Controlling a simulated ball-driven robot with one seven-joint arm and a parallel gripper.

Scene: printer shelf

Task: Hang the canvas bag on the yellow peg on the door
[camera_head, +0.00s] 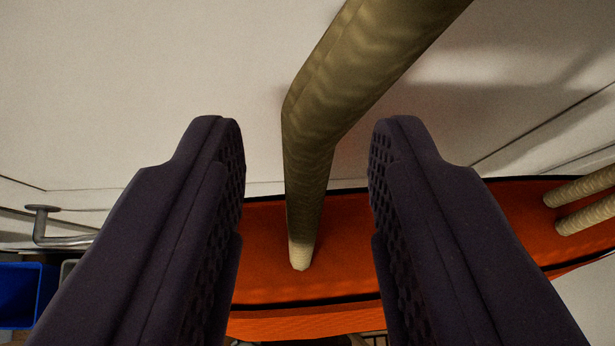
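The canvas bag (345,290) is orange with a dark rim and lies across the lower middle and right of the view. A thick olive-tan handle (325,130) rises from it, bends and leaves the view at the top. Two paler handle ends (585,197) show at the bag's right. My gripper (307,128) is open, one finger on each side of the olive handle. Gaps show between the handle and both fingers. The yellow peg cannot be made out in this view.
A pale, flat panel (130,80) with thin seams fills the background; I cannot tell if it is the door. A metal lever handle (60,228) is at the left. A blue bin (22,295) stands at the lower left.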

